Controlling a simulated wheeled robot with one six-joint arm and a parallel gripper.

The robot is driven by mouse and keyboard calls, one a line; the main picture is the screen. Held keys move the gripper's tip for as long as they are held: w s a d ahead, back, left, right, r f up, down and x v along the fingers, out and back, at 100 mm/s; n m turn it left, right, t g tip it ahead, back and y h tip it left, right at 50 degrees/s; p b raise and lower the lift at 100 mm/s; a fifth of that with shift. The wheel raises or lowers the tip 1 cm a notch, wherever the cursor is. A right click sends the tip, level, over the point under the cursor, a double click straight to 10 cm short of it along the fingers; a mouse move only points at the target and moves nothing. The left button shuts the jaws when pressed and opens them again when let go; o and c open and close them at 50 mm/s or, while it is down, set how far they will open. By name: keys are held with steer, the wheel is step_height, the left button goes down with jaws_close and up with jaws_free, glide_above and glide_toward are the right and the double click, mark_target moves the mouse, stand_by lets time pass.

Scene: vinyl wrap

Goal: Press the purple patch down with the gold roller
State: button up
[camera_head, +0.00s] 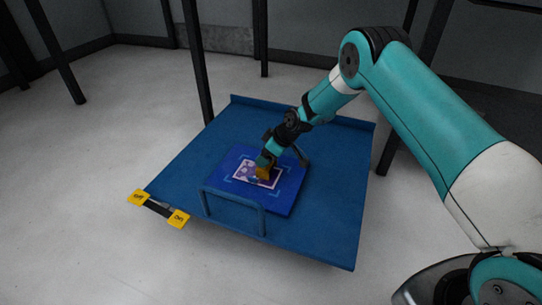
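The purple patch (246,171) is a small patterned piece with a pale border. It lies flat on the blue board (292,186), inside light corner marks. My gripper (267,160) points down over the patch's right part and appears shut on the gold roller (263,173). The roller's gold end is low over the patch and appears to touch it, but contact is too small to be sure of. The gripper and roller hide part of the patch.
The board rests on a blue table (330,225) with a raised back edge. A blue rail (234,200) stands near its front. Two yellow tags (139,197) on a dark bar sit at the left front edge. Dark posts (198,65) rise behind; the table's left side is clear.

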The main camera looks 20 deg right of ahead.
stand_by(0.3)
steer(key=shift+w+a+b, duration=0.4)
steer(key=shift+w+a, duration=0.25)
steer(key=shift+a, duration=0.25)
steer(key=shift+w+a+f, duration=0.1)
steer(key=shift+w+a+b, duration=0.5)
steer(key=shift+a, duration=0.3)
steer(key=shift+w+a, duration=0.1)
steer(key=shift+w+a+b, duration=0.3)
steer(key=shift+a+b, duration=0.1)
steer(key=shift+w+a, duration=0.3)
steer(key=shift+a, duration=0.1)
